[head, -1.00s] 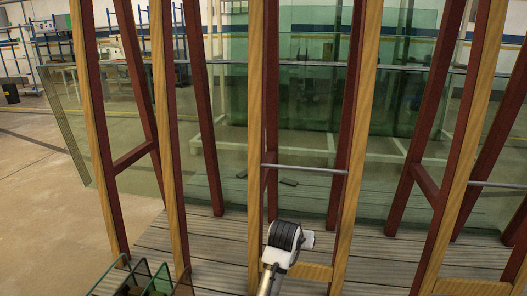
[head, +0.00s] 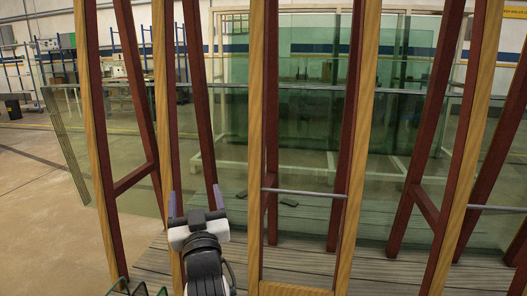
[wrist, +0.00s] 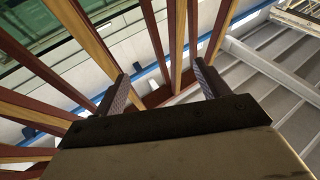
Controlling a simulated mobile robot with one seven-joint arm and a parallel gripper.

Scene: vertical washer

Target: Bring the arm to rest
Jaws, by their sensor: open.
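My gripper (head: 195,202) is at the lower left of centre in the head view, in front of the wooden frame posts (head: 256,150). Its two fingers point up and stand apart with nothing between them. In the wrist view my gripper (wrist: 160,85) also shows with its fingers spread and empty. The wrist camera looks up past the posts to the ceiling (wrist: 275,80).
Large glass panes (head: 310,100) stand behind the row of brown and yellow posts. A metal crossbar (head: 303,193) spans two posts. A green-edged rack (head: 140,290) is at the bottom left. Open floor (head: 40,190) lies to the left.

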